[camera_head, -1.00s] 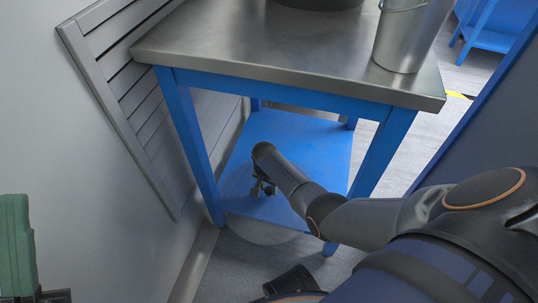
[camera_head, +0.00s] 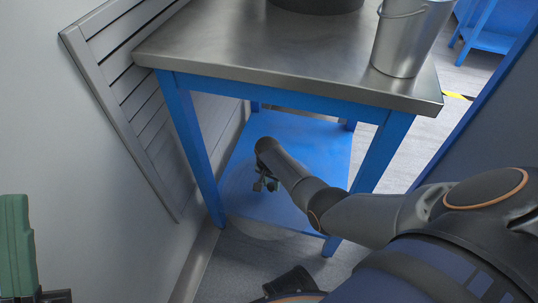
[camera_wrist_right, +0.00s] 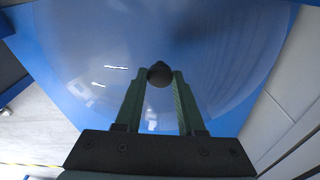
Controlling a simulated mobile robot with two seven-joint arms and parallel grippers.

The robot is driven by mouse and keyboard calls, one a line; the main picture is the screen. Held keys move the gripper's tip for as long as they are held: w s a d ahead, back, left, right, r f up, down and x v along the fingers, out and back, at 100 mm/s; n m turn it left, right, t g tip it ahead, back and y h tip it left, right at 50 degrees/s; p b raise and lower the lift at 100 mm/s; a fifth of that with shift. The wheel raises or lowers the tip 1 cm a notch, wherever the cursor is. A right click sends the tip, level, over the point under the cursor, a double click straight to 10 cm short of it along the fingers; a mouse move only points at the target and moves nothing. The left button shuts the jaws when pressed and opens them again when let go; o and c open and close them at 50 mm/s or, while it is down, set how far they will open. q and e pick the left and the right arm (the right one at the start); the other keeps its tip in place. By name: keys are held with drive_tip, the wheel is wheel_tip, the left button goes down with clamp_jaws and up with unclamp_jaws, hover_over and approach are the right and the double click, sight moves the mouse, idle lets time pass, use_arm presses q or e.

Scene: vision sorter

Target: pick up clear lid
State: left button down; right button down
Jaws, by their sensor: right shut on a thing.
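The clear lid (camera_head: 260,230) is a large see-through disc at the blue lower shelf, its near edge showing past the shelf's front edge. In the right wrist view the lid (camera_wrist_right: 215,85) fills the upper middle, with a dark round knob (camera_wrist_right: 160,73) at its centre. My right gripper (camera_head: 266,186) is at the lid under the table. Its green fingertips (camera_wrist_right: 160,80) are shut on the knob. Whether the lid touches the shelf is not clear. My left gripper (camera_head: 18,245) shows only partly at the left edge, away from the lid.
A steel-topped table (camera_head: 260,55) with blue legs stands over the lower shelf (camera_head: 305,145). A metal bucket (camera_head: 403,40) and a dark round pan (camera_head: 315,4) stand on top. A louvred wall panel (camera_head: 125,95) is close on the left.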

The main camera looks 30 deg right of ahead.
drive_tip(key=w+d+r+b, duration=0.1)
drive_tip(key=w+d+r, duration=0.1)
drive_tip(key=d, duration=0.3)
drive_tip(key=w+d+r, duration=0.3)
drive_tip(key=d+r, duration=0.1)
drive_tip(key=d, duration=0.2)
drive_tip(key=shift+w+r+b, duration=0.2)
drive_tip(key=shift+r+b, duration=0.15)
